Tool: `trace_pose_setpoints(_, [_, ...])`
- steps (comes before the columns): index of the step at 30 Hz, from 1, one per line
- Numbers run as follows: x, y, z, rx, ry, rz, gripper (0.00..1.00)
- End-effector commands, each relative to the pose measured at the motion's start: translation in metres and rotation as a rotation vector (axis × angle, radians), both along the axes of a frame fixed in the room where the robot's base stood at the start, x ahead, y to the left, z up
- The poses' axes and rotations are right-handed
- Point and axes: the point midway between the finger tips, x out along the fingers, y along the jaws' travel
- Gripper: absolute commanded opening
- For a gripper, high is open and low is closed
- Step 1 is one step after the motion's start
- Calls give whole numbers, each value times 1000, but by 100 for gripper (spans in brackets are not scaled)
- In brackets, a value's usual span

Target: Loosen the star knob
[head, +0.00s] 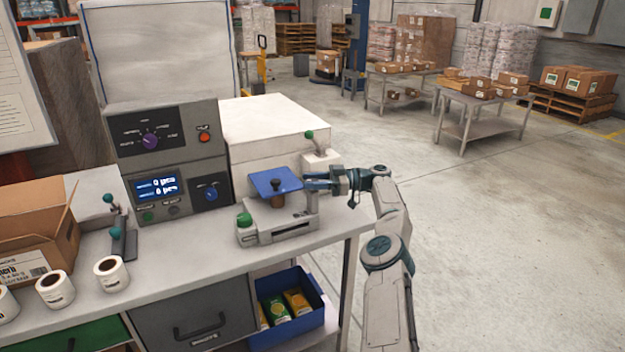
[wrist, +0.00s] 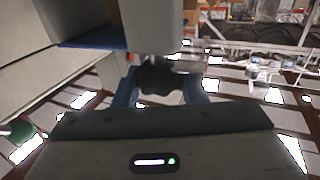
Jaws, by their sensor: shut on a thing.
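A dark, lobed star knob (wrist: 160,78) shows in the wrist view, between the two blue fingers of my gripper (wrist: 161,86). The fingers are shut on it from both sides. In the head view my gripper (head: 314,183) reaches in from the right to the right side of a small grey bench device (head: 282,232) with a tilted blue plate (head: 268,180). The held knob cannot be made out there, hidden by the fingers. A separate dark knob on a brown stem (head: 278,190) stands at the front of the blue plate. Whether the held knob has turned cannot be told.
A grey control box (head: 170,158) with a lit display stands left of the device. A white box (head: 268,125) and a green-tipped lever (head: 314,145) are behind. Label rolls (head: 111,274) and an open carton (head: 30,235) are left.

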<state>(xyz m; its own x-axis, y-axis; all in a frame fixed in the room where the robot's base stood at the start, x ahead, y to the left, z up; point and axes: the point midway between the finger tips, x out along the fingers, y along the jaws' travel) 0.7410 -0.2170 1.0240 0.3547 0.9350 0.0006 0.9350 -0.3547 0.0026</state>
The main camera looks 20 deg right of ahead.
Motion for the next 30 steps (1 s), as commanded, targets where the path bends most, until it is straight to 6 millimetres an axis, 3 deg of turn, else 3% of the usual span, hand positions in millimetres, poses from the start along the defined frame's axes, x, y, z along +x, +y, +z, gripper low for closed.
trace_pose_setpoints(6, [0, -1, 0, -1, -1, -5, 15])
trace_pose_setpoints(7, [0, -1, 0, -1, -1, -4, 46])
trace_pose_setpoints(9, [0, -1, -1, -1, -1, -3, 59])
trace_pose_setpoints(19, [1, 4, 2, -2, 1, 6, 59])
trace_pose_setpoints(29, [1, 4, 47, -2, 0, 4, 59])
trace_pose_setpoints(30, [-2, 0, 38, -2, 0, 2, 59])
